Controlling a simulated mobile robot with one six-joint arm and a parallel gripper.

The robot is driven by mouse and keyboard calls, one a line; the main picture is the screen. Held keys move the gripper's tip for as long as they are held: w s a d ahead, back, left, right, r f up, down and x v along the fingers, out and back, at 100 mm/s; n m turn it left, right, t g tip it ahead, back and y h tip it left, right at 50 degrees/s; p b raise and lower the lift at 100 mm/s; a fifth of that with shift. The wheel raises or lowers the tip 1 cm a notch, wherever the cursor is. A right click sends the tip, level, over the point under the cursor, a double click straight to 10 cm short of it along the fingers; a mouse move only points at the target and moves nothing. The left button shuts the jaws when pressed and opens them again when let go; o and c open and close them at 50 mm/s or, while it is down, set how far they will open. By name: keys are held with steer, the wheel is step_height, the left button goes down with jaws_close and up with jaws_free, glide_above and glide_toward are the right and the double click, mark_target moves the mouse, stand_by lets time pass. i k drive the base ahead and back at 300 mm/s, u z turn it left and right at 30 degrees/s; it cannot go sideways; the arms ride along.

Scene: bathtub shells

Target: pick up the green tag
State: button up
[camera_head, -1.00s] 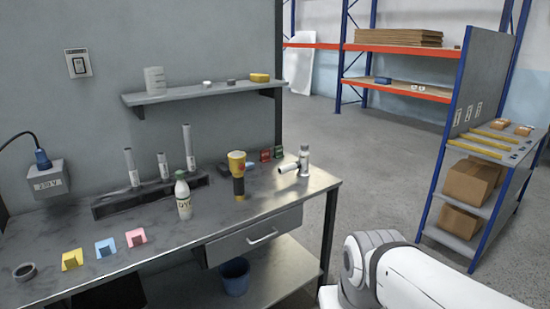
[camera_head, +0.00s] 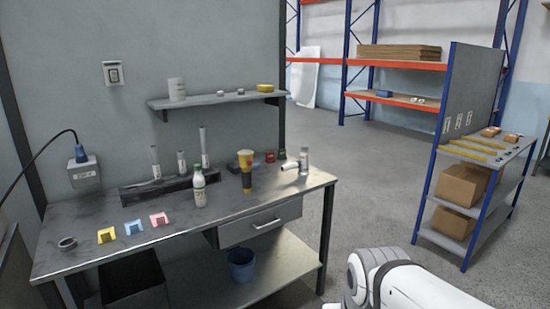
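A small dark green piece (camera_head: 282,154), likely the green tag, stands at the back right of the metal workbench (camera_head: 150,245). It is close to the right of a small red piece (camera_head: 270,157) and behind a white cylindrical fitting (camera_head: 303,160). It is too small to make out in detail. A white and grey part of my arm shows at the bottom right, on the near side of the bench. My gripper is outside the picture.
A yellow-topped flashlight (camera_head: 246,170) and a white bottle (camera_head: 199,188) stand left of the green piece. Yellow, blue and pink pieces line the bench's front left. A shelf (camera_head: 215,99) hangs above. A blue-framed rack (camera_head: 478,190) stands right; floor between is clear.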

mark_target(281, 153)
steer(key=u, duration=0.15)
steer(key=i, duration=0.9)
steer(key=z, duration=0.1)
